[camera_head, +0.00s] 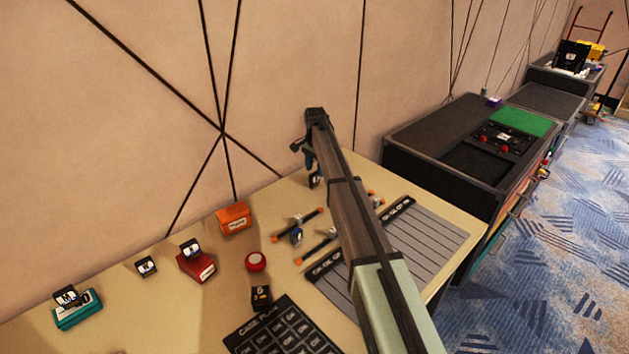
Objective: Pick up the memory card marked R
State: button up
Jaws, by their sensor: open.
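Several small dark cards with white markings are in the head view; their letters are too small to read, so I cannot tell which is R. One card (147,267) is on the table by itself. Another card (191,249) stands at a red box (198,268), and one more card (68,297) is at a teal box (78,312). My gripper (312,174) hangs at the far side of the table near the wall, pointing down, open. It is apart from these cards, to their right. My arm hides part of the table beyond it.
An orange box (234,219), a red round button (256,262) and a black die-like block (262,297) stand mid-table. A black labelled tray (284,333) is in front. Orange-ended rods (318,249) and a grey slatted panel (435,237) lie right. Bare tabletop (130,318) shows front left.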

aim_at(315, 174)
jog(key=f, duration=0.5)
jog(key=shift+s+a, duration=0.15)
jog(key=shift+s, duration=0.05)
grip_shut()
dwell(0.3)
